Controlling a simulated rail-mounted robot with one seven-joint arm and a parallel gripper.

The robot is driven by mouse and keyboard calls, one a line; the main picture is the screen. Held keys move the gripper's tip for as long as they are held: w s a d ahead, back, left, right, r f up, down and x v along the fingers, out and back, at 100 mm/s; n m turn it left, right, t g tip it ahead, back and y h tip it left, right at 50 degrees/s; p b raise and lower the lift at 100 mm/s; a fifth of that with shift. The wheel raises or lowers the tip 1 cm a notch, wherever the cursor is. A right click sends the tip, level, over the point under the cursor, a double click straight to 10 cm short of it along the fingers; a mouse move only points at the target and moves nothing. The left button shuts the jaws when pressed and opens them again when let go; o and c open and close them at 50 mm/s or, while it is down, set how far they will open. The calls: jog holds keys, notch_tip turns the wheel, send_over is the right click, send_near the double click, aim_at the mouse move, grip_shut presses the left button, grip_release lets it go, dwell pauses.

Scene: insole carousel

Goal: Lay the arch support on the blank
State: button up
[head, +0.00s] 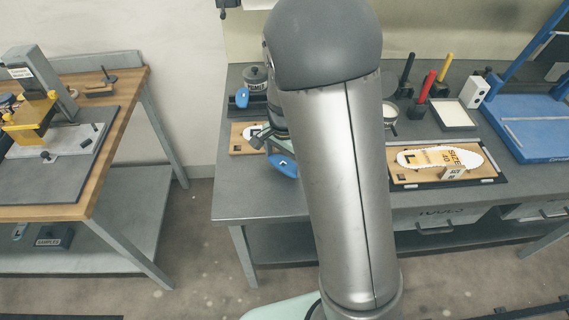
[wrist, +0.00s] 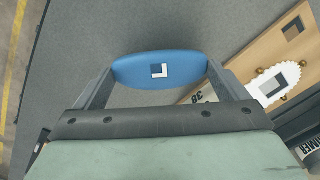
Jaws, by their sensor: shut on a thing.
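My gripper (wrist: 160,80) is shut on a blue arch support (wrist: 160,68), a rounded piece with a white-and-dark square mark. In the head view the arch support (head: 284,166) shows just below my gripper (head: 268,142), over the grey bench near its front edge. A white blank (wrist: 274,84) with a scalloped edge and a square mark lies on a wooden board (wrist: 245,62), right of the held piece in the wrist view. In the head view that board (head: 240,150) is partly hidden by my gripper and arm. The gap between arch support and bench cannot be judged.
Another blue piece (head: 242,97) sits in a dark holder behind the board, beside a dark pot (head: 256,77). To the right are a second board with a white insole (head: 440,157), upright colored tools (head: 426,87) and a blue frame (head: 530,125).

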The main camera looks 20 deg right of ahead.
jog(key=s+d+r, duration=0.1)
jog(key=r, duration=0.1)
jog(key=s+d+r, duration=0.1)
jog(key=r, duration=0.1)
jog(key=s+d+r, duration=0.1)
jog(key=r, duration=0.1)
jog(key=shift+s+r+b, duration=0.15)
jog(key=shift+s+b, duration=0.25)
jog(key=s+d+r+b, duration=0.1)
jog(key=s+d+r, duration=0.3)
jog(key=s, duration=0.3)
jog(key=shift+s+d, duration=0.2)
jog(key=shift+d, duration=0.55)
